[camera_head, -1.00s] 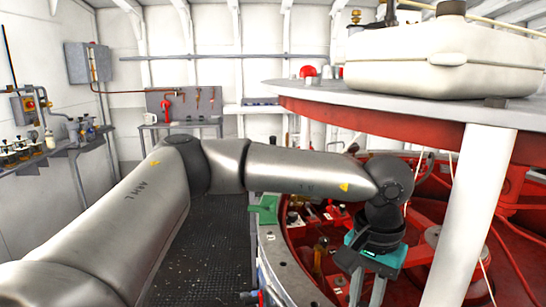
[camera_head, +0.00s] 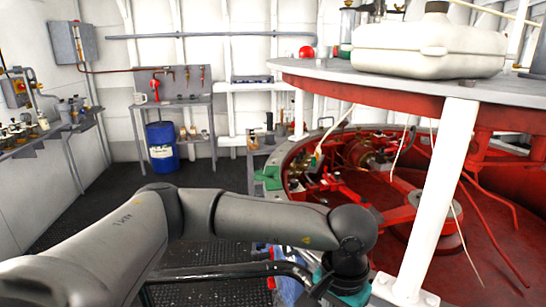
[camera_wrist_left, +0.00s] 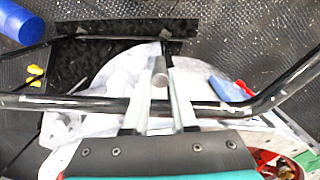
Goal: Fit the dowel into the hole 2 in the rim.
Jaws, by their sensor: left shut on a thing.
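In the left wrist view, the two pale fingers of my left gripper (camera_wrist_left: 160,85) are shut on a short grey round piece, which looks like the dowel (camera_wrist_left: 160,73). In the head view the same gripper is at the bottom edge, with its fingers cut off below, so the dowel is hidden there. The grey rim (camera_head: 277,157) curves around the red pit, to the right of and beyond my arm. A piece of rim shows in the lower right of the wrist view, apart from the dowel. I cannot make out hole 2. My right gripper is out of view.
A black rail (camera_head: 225,271) runs beneath my left arm; black tubes also cross the wrist view. A green piece (camera_head: 268,178) sits at the rim's left edge. A white post (camera_head: 440,200) holds up the round top at right. A blue drum (camera_head: 161,146) stands farther back.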

